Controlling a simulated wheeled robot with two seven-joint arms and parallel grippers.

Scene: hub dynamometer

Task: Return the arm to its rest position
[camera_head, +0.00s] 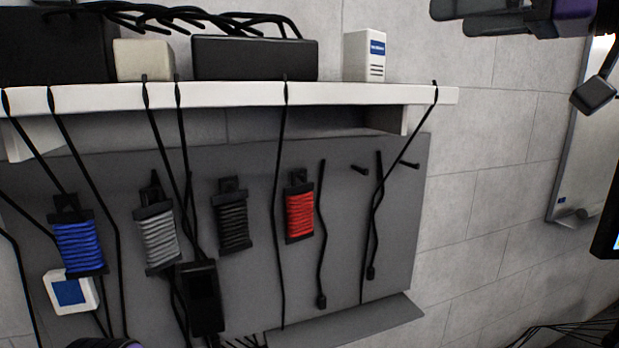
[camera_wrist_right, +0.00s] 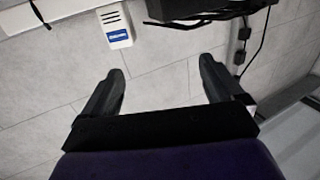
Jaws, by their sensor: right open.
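My right gripper (camera_head: 456,16) is at the top right of the head view, cut by the upper edge, with its dark fingers pointing left. It is raised above the shelf's level, in front of the bare wall to the right of the shelf. In the right wrist view the gripper (camera_wrist_right: 162,68) is open, its two black fingers wide apart with nothing between them. Only a small dark and purple piece of my body shows at the bottom left edge of the head view; no left fingers show.
A white shelf (camera_head: 235,94) carries black boxes and a white box (camera_head: 364,56). Cables hang over a grey panel (camera_head: 345,250) with blue, grey, black and red spools (camera_head: 300,212). A whiteboard (camera_head: 590,150) and a dark screen edge (camera_head: 607,225) stand at right.

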